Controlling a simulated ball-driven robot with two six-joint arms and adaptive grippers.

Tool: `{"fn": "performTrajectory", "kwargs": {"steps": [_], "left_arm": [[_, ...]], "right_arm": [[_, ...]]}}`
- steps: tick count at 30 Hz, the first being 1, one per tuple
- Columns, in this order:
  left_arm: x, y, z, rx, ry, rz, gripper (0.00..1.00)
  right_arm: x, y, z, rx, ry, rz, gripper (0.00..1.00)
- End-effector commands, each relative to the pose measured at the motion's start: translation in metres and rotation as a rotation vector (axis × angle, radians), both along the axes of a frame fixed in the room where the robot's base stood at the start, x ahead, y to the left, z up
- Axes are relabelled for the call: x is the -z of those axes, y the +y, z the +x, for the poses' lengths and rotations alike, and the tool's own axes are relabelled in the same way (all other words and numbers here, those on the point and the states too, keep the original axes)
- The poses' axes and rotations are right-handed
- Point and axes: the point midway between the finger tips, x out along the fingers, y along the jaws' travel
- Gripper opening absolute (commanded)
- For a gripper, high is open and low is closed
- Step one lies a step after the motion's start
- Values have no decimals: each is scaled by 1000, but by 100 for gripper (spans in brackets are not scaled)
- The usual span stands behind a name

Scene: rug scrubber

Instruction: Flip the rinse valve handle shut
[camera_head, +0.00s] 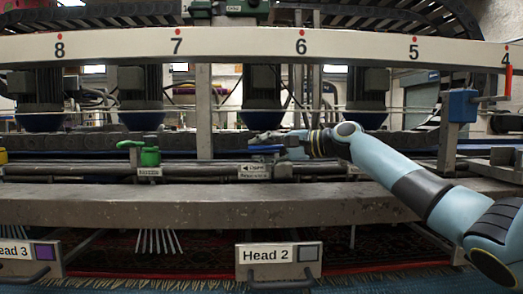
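My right arm comes in from the right, and its gripper (268,142) is at the pipe rail, right at a blue valve handle (262,149). The gripper covers part of this handle; I cannot tell whether the fingers touch it or are open or shut. A small white label (254,171) with a left-pointing arrow hangs just below it; its small print is hard to read. A green valve with a green handle (150,156) stands farther left on the same rail, above another label (149,172). My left gripper is not in view.
A grey beam (200,206) runs across in front, below the valves. A white numbered beam (240,43) crosses above. A blue box with a lever (462,105) is mounted on a post at right. The Head 2 panel (278,262) hangs below, over a red rug (380,255).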

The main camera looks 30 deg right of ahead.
Motion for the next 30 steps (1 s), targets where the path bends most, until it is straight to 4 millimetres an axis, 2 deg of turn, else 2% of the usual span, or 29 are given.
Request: {"fn": "performTrajectory", "kwargs": {"steps": [5, 8, 15, 20, 30], "left_arm": [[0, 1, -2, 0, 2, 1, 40], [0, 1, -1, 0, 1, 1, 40], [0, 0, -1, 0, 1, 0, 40], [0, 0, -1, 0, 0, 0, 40], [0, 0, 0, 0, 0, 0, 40]], "right_arm": [[-2, -3, -4, 0, -2, 0, 23], [-3, -10, -15, 1, 0, -3, 23], [-8, -35, -61, 0, 5, -10, 23], [-12, -48, -85, 1, 8, -9, 23], [-16, -57, -102, -3, 1, -2, 23]]}}
